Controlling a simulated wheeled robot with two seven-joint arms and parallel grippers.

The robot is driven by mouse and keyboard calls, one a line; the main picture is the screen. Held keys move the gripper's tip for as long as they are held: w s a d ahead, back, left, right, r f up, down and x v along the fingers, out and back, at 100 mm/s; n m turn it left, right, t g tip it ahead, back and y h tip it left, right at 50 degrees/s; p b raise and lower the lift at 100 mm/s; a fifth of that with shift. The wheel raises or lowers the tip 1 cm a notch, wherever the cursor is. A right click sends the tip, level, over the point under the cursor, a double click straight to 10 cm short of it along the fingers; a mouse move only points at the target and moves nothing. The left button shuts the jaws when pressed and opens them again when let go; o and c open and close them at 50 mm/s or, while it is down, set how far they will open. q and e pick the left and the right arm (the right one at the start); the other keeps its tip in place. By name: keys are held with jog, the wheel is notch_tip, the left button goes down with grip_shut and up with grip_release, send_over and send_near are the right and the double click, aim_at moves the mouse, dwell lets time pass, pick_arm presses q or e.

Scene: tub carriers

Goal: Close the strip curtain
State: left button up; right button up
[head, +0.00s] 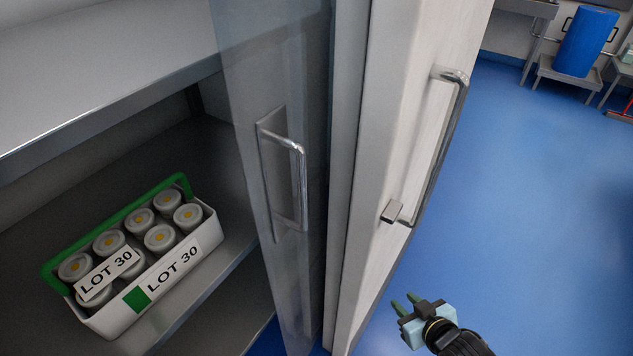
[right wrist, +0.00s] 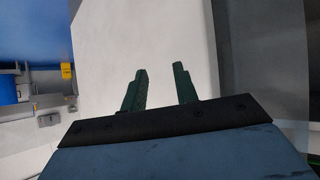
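The strip curtain (head: 268,75) looks like a clear, bluish panel with a metal handle (head: 301,185). It hangs in the middle of the head view, between the shelves and the white door, and the shelf front to its left is uncovered. The white door (head: 385,130) stands open beside it, with a long bar handle (head: 443,150). My right gripper (head: 408,303) is low, to the right of the door, apart from both handles. In the right wrist view its two green fingers (right wrist: 160,88) are spread, with nothing between them. My left gripper is not in view.
A white carrier (head: 205,245) with a green handle, marked LOT 30, holds several capped tubs on the lower shelf (head: 250,270). A blue drum (head: 586,42) stands on a low stand at the back right. The blue floor (head: 530,190) right of the door is clear.

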jog(key=a+r+y, duration=0.1)
jog(key=a+r, duration=0.1)
jog(key=r, duration=0.4)
jog(key=w+a+r+n+t+y, duration=0.1)
jog(key=a+r, duration=0.2)
jog(key=r, duration=0.3)
jog(key=a+r+n+t+y, duration=0.1)
jog(key=a+r+y, duration=0.1)
jog(key=r, duration=0.5)
jog(key=shift+w+a, duration=0.15)
jog(key=shift+a, duration=0.1)
jog(key=n+y, duration=0.2)
jog(key=y, duration=0.3)
send_near(305, 190)
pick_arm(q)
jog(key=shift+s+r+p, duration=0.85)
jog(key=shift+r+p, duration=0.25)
pick_arm(e)
jog(key=x, duration=1)
jog(key=shift+w+a, duration=0.25)
jog(key=shift+w, duration=0.05)
jog(key=shift+c, duration=0.2)
grip_shut()
